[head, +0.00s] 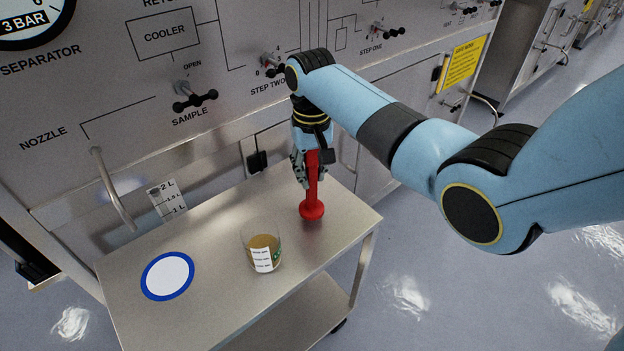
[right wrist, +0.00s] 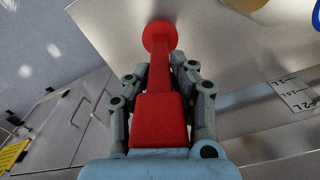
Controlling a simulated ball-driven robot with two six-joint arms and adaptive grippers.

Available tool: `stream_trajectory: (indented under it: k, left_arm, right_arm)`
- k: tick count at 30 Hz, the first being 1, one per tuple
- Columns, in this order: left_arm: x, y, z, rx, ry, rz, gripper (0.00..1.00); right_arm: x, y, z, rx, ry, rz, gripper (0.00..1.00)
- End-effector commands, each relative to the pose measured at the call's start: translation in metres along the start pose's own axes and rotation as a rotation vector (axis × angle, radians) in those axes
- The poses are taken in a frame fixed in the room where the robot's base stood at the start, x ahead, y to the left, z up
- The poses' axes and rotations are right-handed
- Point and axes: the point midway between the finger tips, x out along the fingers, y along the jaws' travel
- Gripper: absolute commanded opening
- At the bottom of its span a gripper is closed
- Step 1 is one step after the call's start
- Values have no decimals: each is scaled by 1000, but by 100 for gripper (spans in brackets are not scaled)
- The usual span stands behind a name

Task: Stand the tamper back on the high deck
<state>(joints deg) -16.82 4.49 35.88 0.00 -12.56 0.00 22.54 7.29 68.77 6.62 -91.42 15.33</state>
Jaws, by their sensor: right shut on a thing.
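The red tamper (head: 313,190) is upright in the head view, with its round foot low over the right part of the steel cart top. I cannot tell whether the foot touches the surface. My right gripper (head: 306,172) comes from above and is shut on the tamper's upper part. In the right wrist view the tamper (right wrist: 160,80) lies between the fingers, its round foot pointing away over the steel top. The steel deck (head: 215,235) of the cart is the flat surface below it. My left gripper is not in view.
A glass beaker of brown contents (head: 262,252) stands left of the tamper. A blue-rimmed white disc (head: 167,276) lies at the deck's left. A nozzle pipe (head: 112,190) and a scale marked in litres (head: 167,199) are at the back. The panel has valve handles (head: 194,99).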

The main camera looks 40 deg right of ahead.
Motion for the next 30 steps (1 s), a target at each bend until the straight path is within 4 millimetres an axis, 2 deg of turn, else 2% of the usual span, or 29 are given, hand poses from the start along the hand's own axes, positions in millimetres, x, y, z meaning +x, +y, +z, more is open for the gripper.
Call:
stream_trajectory:
  k: [3, 6, 16, 17, 22, 30]
  left_arm:
    - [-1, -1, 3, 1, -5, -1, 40]
    - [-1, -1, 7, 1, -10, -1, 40]
    - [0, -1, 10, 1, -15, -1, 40]
    - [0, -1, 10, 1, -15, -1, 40]
    - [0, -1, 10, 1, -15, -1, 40]
    - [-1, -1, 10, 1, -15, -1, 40]
  right_arm:
    - [18, 0, 1, 1, -2, 0, 0]
    - [25, 0, 0, 0, 0, 0, 0]
    - [28, 0, 0, 0, 1, -1, 0]
    - [29, 0, 1, 0, 0, 0, 23]
    - [28, 0, 1, 0, 0, 0, 45]
    - [28, 0, 1, 0, 0, 0, 45]
